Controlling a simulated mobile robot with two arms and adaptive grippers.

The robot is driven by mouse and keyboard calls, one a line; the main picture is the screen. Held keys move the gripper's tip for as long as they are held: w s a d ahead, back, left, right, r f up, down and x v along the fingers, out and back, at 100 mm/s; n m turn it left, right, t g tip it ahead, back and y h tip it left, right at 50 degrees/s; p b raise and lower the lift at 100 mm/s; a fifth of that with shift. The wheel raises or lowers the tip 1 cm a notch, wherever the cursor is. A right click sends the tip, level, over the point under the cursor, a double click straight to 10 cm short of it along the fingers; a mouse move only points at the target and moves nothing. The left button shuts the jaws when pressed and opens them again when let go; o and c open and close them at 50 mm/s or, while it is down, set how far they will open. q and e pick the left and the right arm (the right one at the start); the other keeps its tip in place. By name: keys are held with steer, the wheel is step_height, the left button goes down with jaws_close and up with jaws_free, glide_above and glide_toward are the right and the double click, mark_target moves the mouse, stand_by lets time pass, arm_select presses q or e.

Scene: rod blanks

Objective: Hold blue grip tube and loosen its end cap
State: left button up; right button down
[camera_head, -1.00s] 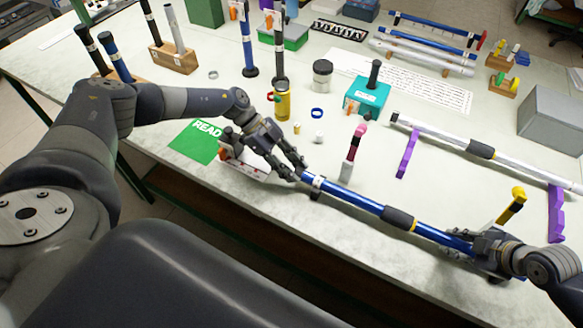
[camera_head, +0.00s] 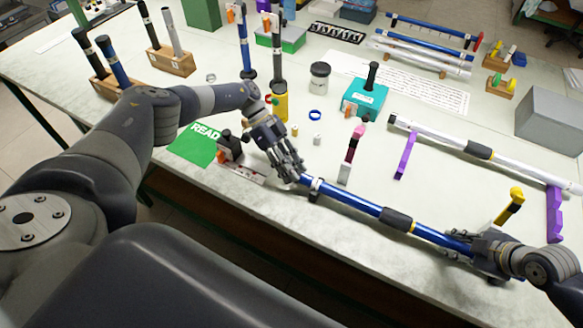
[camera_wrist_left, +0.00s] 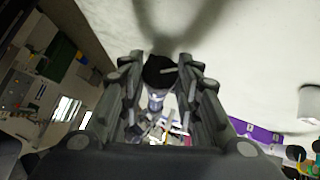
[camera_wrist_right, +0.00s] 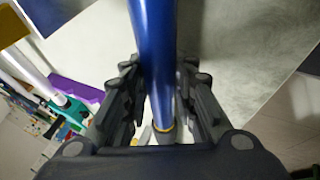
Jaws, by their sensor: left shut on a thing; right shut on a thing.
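The blue grip tube (camera_head: 352,200) is held at a slant above the table's front edge. It has a dark grip band (camera_head: 396,219) and a silver collar (camera_head: 315,186) near its left end. My right gripper (camera_head: 474,244) is shut on the tube's right part; the blue shaft (camera_wrist_right: 155,60) runs between its fingers in the right wrist view. My left gripper (camera_head: 291,174) is shut at the left end. In the left wrist view, the black end cap (camera_wrist_left: 159,72) sits between its fingers. The head view hides most of the cap behind the fingers.
A green READ card (camera_head: 196,146) and a small black-and-orange device (camera_head: 230,150) lie near my left gripper. A pink-topped marker (camera_head: 351,155) stands just behind the tube. A white tube (camera_head: 520,166) rests on purple stands (camera_head: 405,156). The table's front edge is close.

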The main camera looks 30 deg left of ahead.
steer(key=shift+a, duration=0.1)
arm_select(q)
steer(key=o, duration=0.8)
steer(key=v, duration=1.2)
arm_select(e)
steer(key=c, duration=1.2)
jaws_free()
